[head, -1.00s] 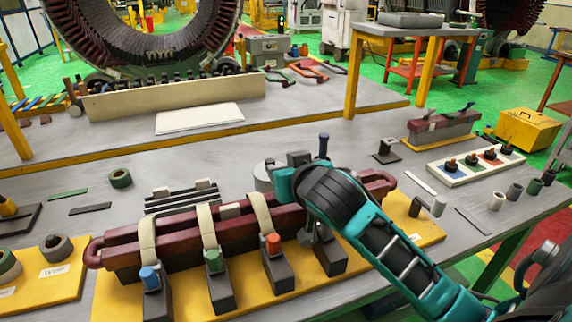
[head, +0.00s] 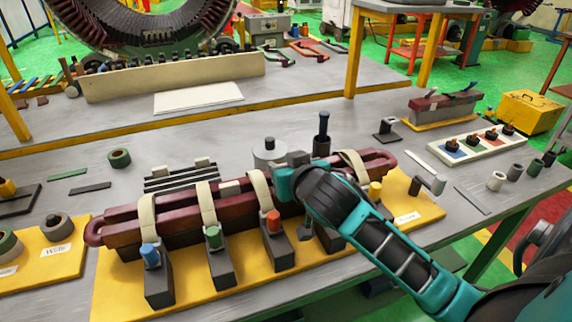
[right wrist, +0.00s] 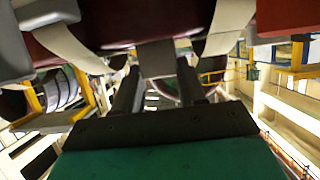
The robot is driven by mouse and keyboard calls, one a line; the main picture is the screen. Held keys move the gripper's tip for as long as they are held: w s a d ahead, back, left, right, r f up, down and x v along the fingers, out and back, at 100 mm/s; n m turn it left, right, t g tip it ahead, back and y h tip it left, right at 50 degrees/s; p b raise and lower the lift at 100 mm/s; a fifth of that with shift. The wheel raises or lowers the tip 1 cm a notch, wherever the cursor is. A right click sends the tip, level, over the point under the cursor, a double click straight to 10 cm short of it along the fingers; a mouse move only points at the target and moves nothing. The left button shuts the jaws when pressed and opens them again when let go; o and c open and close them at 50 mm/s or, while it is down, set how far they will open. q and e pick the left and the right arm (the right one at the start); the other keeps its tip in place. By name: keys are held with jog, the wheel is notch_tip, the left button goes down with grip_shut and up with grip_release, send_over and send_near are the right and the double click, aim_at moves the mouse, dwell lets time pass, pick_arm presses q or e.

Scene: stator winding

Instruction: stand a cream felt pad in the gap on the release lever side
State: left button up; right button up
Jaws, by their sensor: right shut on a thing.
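The dark red coil (head: 130,226) lies in the fixture under several cream straps. A cream felt pad (head: 230,188) stands in it between the green-knobbed and red-knobbed straps. My right gripper (head: 284,182) is over the coil, right of the red-knobbed strap; its fingertips are hidden in the head view. In the right wrist view its two dark fingers (right wrist: 157,88) are shut on a shaded, brownish felt pad (right wrist: 157,58), beside the coil (right wrist: 115,20) and between two straps. An upright dark lever (head: 322,130) with a blue top stands behind the coil. My left gripper is not seen.
A grey cylinder (head: 268,152) stands close behind my gripper. Knobbed clamps (head: 222,262) line the fixture's front. Tape rolls (head: 57,227) sit on a yellow board at left.

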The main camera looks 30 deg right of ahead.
jog(key=o, duration=1.2)
